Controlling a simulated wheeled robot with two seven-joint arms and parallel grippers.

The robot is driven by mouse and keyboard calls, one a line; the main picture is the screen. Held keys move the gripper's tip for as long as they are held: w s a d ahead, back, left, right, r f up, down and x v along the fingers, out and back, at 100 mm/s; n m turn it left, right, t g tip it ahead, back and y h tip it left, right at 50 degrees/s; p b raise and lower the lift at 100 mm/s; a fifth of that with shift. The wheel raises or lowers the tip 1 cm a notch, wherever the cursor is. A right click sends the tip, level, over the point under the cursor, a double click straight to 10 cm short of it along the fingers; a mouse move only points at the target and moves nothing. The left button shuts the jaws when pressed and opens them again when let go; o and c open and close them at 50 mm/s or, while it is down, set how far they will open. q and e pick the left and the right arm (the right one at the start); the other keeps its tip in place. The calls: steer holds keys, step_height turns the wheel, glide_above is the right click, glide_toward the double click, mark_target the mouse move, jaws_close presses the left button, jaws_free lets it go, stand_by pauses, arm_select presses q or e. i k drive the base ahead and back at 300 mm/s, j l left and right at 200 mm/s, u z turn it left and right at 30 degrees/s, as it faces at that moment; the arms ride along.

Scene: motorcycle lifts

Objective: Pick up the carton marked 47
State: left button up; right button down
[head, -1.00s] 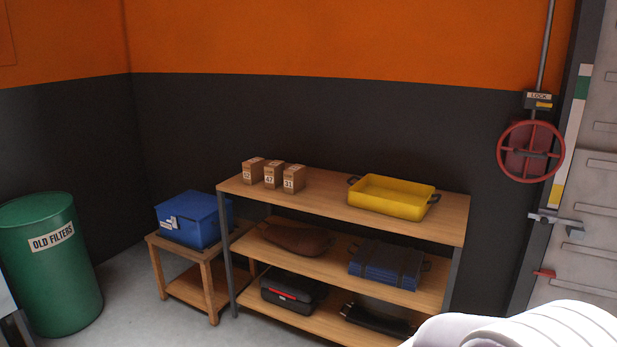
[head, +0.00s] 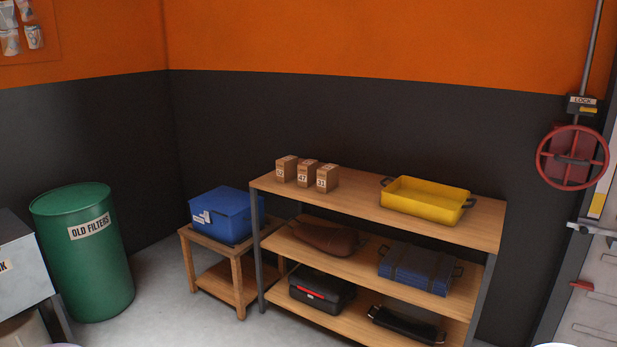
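The carton marked 47 (head: 303,178) is a small brown box with a white label. It stands upright on the top board of the wooden shelf rack (head: 350,197), toward its left end. It is the middle one of three similar cartons. The left carton (head: 284,170) has a label that looks like 52, though it is hard to read. The right carton (head: 325,181) is marked 31 and stands close beside it.
A yellow tray (head: 424,213) sits on the top board's right half. Lower boards hold a brown bag, a blue bundle and a black case. A blue box (head: 225,228) on a small table (head: 239,285) and a green barrel (head: 101,270) stand left. Grey floor (head: 160,320) is open between them.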

mark_target(307, 171)
steer(key=i+j+u, duration=0.3)
steer(key=i, duration=0.5)
steer(key=i+u, duration=0.25)
steer(key=i, duration=0.55)
